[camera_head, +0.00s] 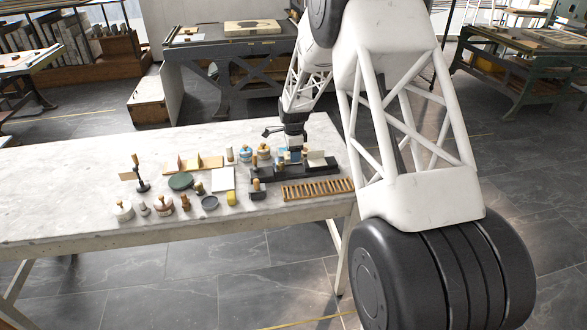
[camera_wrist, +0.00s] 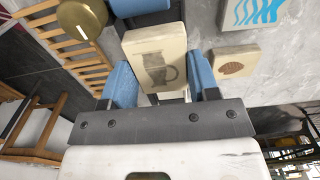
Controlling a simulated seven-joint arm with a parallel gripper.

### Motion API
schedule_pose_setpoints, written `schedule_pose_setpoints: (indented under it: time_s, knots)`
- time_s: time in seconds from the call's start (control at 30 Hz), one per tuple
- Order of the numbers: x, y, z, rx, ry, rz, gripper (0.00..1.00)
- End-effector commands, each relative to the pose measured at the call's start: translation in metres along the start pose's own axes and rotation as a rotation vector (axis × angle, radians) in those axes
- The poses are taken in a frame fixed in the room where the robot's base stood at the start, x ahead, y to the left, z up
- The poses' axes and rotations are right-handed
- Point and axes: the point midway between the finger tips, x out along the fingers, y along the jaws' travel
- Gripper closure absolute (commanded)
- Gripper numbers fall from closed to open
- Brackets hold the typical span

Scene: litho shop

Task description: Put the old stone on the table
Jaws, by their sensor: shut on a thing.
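In the wrist view, a cream stone block (camera_wrist: 155,60) with a dark picture of a jug on its face sits between the two blue fingers of my gripper (camera_wrist: 160,75). The gripper is shut on it. Two other cream stones lie beyond: one with a brown shell picture (camera_wrist: 232,63) and one with blue wavy lines (camera_wrist: 258,8). In the head view my gripper (camera_head: 293,147) is low over the right part of the marble table (camera_head: 70,185), at a dark rack (camera_head: 318,172). The held stone is hard to make out there.
A slatted wooden rack (camera_head: 318,188) lies along the table's front right edge. Several jars, stamps and dishes crowd the middle, including a green round pad (camera_head: 181,181) and a white slab (camera_head: 223,179). The table's left half is bare.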

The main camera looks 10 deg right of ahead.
Motion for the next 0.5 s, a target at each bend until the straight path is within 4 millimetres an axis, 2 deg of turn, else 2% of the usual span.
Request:
schedule_pose_setpoints:
  time_s: [0.5]
  knots:
    - [-0.0007,-0.0052,0.0001,-0.035,0.0,0.0,0.66]
